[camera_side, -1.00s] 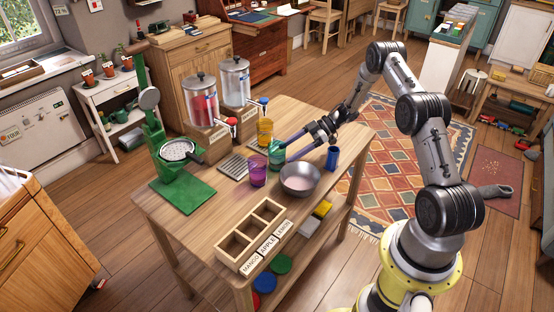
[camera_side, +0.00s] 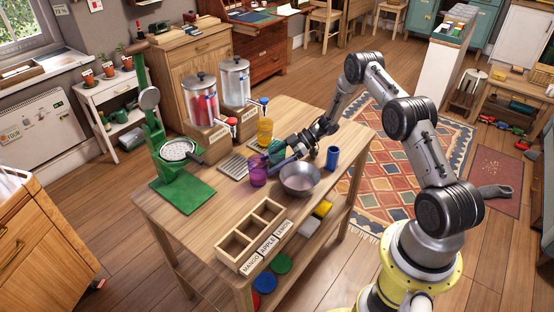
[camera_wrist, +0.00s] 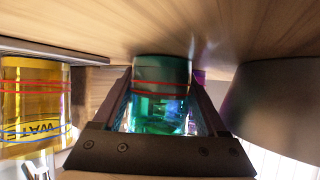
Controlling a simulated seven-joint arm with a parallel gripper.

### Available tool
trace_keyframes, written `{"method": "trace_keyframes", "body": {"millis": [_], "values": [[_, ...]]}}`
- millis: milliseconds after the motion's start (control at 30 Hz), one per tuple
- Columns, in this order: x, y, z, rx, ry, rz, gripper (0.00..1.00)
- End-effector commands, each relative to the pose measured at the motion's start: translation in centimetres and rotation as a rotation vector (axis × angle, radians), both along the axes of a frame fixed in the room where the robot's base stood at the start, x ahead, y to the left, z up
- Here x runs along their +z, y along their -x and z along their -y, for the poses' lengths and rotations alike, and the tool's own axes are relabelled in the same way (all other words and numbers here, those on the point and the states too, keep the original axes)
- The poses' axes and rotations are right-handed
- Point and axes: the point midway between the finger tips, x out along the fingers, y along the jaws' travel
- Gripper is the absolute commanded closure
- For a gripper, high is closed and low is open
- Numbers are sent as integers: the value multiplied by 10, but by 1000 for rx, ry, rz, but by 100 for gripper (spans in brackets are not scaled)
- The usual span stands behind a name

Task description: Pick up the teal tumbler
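The teal tumbler (camera_side: 277,146) stands on the wooden table, partly hidden by my gripper (camera_side: 270,155) in the side view. In the wrist view, the teal tumbler (camera_wrist: 158,105) fills most of the space between the two dark fingers of my gripper (camera_wrist: 161,80). A red band rings it. One finger lies along each side of it. The fingers are still spread wide in the side view, and firm contact on both sides does not show.
A purple tumbler (camera_side: 258,176) stands close to my fingertips. A yellow tumbler (camera_side: 265,132) stands behind, and a metal bowl (camera_side: 299,181) in front. A blue cup (camera_side: 332,158) is to the right. Two drink dispensers (camera_side: 201,97) and a green press (camera_side: 165,160) stand further left.

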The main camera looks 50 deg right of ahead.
Motion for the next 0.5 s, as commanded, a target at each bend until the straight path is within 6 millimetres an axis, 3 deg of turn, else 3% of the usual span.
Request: {"method": "trace_keyframes", "body": {"millis": [67, 367, 500], "values": [[0, 0, 0, 0, 0, 0, 42], [0, 0, 0, 0, 0, 0, 96], [1, 0, 0, 0, 0, 1, 97]]}}
